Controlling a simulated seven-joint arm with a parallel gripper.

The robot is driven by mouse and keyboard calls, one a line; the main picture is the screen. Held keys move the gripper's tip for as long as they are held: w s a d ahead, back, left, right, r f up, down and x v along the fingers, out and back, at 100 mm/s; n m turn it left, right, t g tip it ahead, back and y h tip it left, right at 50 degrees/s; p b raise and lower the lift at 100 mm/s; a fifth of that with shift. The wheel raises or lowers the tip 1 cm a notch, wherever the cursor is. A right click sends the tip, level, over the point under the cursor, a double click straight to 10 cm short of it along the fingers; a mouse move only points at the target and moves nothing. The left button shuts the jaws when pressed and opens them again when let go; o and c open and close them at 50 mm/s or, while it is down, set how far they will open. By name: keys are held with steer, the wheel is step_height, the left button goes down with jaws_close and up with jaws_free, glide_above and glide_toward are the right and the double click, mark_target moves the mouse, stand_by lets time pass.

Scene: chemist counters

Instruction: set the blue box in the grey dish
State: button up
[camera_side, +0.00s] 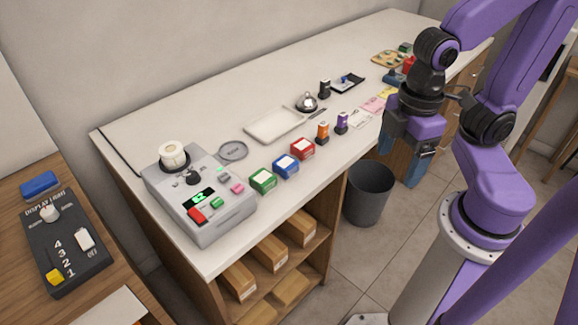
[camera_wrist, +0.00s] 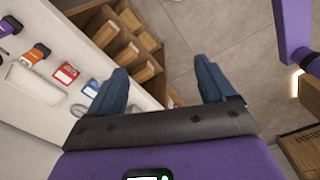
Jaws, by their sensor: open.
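The blue box (camera_side: 286,168) is small, with a white label on top. It sits on the white counter between a green box (camera_side: 263,181) and a red box (camera_side: 302,149). The round, shallow grey dish (camera_side: 232,151) lies behind the boxes, to their left, and looks empty. My gripper (camera_side: 404,162) is open and empty, pointing down off the counter's front edge, well right of the blue box. In the wrist view, the blue box (camera_wrist: 91,88) is just left of the left finger, and part of the dish (camera_wrist: 77,111) shows below it.
A grey control panel (camera_side: 204,207) stands left of the boxes. A white tray (camera_side: 274,126), a bell (camera_side: 307,103), and orange (camera_side: 322,132) and purple (camera_side: 342,122) bottles lie to the right. A bin (camera_side: 368,195) stands on the floor below my gripper.

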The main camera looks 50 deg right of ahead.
steer(key=w+a+n+h, duration=0.1)
steer(key=w+a+n, duration=0.3)
steer(key=w, duration=1)
steer(key=n+h, duration=0.1)
steer(key=n, duration=0.1)
glide_toward(285, 162)
steer(key=f, duration=0.3)
steer(key=d+f, duration=0.1)
steer(key=f, duration=0.6)
steer(key=shift+d, duration=0.35)
steer(key=c, duration=1.2)
steer(key=shift+o, duration=0.2)
